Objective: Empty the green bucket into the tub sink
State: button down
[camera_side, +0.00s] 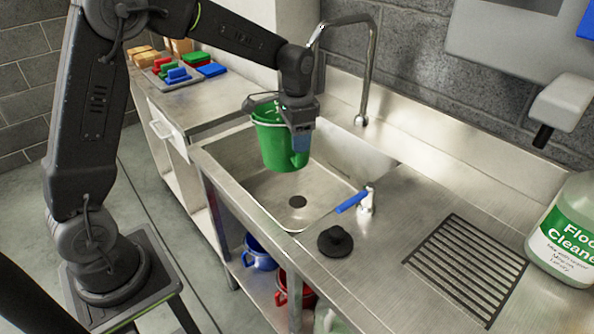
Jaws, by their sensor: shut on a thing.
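The green bucket (276,143) hangs roughly upright above the tub sink (325,185), over its back left part. My gripper (297,125) is shut on the green bucket at its rim or handle; the exact hold is partly hidden by the gripper itself.
A curved faucet (369,75) rises behind the sink. A blue-handled valve (365,200) and black plug (335,241) stand at its right, beside a drain grate (468,268) and a floor cleaner jug (566,235). Coloured pads (178,75) lie at the left. Blue (258,254) and red (293,291) buckets sit below.

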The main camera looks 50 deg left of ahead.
jog(key=a+f+m, duration=0.2)
jog(key=a, duration=0.2)
jog(key=w+a+f+m, duration=0.1)
jog(key=a+f+m, duration=0.2)
jog(key=a, duration=0.1)
jog(key=a+f+m, duration=0.2)
jog(key=a+f, duration=0.1)
jog(key=a, duration=0.1)
jog(key=shift+w+a+f, duration=0.15)
jog(key=shift+w+f, duration=0.05)
jog(key=shift+f, duration=0.05)
jog(key=s+a+f+m+t, duration=0.1)
jog(key=s+a+f+m, duration=0.2)
jog(key=a+f+m, duration=0.4)
jog(key=a+f, duration=0.1)
jog(key=a, duration=0.4)
jog(key=shift+s+f+m+h, duration=0.25)
jog(key=shift+f+m+h, duration=0.05)
jog(key=shift+m, duration=0.1)
jog(key=shift+d, duration=0.15)
